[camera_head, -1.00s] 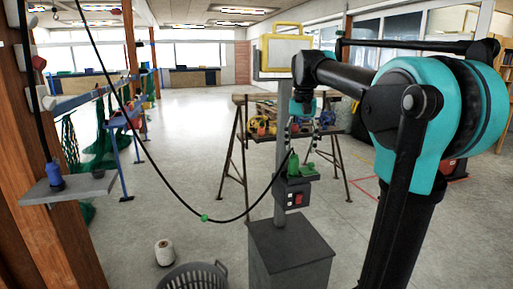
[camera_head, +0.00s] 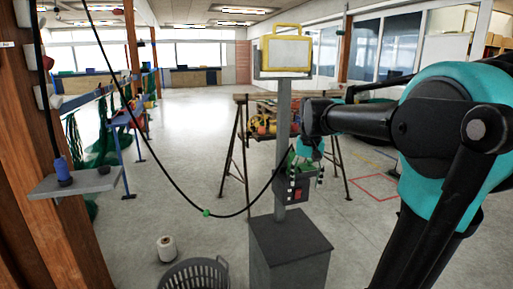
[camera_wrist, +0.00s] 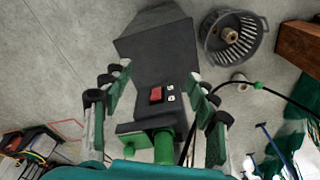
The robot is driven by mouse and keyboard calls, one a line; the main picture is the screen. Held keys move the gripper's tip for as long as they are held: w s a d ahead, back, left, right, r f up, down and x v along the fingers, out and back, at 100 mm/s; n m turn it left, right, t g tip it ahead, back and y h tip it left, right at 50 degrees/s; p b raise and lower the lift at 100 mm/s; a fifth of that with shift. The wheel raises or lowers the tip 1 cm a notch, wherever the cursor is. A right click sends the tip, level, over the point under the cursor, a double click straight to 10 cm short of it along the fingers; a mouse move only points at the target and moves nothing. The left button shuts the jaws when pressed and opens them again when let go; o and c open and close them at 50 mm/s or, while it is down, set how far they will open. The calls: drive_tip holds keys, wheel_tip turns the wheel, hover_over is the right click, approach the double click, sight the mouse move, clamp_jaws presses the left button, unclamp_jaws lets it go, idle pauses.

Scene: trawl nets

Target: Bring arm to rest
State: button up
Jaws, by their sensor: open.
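My arm reaches in from the right in the head view, and my gripper (camera_head: 304,172) hangs in front of the grey post (camera_head: 283,130), by the dark switch box (camera_head: 291,196). In the wrist view my gripper (camera_wrist: 160,84) has its green-padded fingers spread wide apart, with nothing gripped. A green cylinder (camera_wrist: 164,148) on a small green shelf (camera_wrist: 132,128) shows low in the wrist view, between the finger bases. In the head view my gripper mostly hides these green things. The box's red switch (camera_wrist: 156,95) lies further out between the fingers.
A black cable (camera_head: 160,165) hangs from the upper left to the post. A trestle table (camera_head: 243,97) stands behind. A grey basket (camera_head: 192,272) and a thread spool (camera_head: 166,248) are on the floor. A wooden pillar (camera_head: 55,200) with a shelf (camera_head: 98,182) is at left.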

drive_tip(key=s+d+f+n+t, duration=0.1)
drive_tip(key=s+f, duration=0.8)
drive_tip(key=f, duration=0.2)
drive_tip(key=s+d+f+n+t, duration=0.1)
drive_tip(key=s+f, duration=0.8)
drive_tip(key=f, duration=0.2)
drive_tip(key=shift+d+f+t, duration=0.25)
drive_tip(key=shift+d+t, duration=0.05)
drive_tip(key=shift+t, duration=0.1)
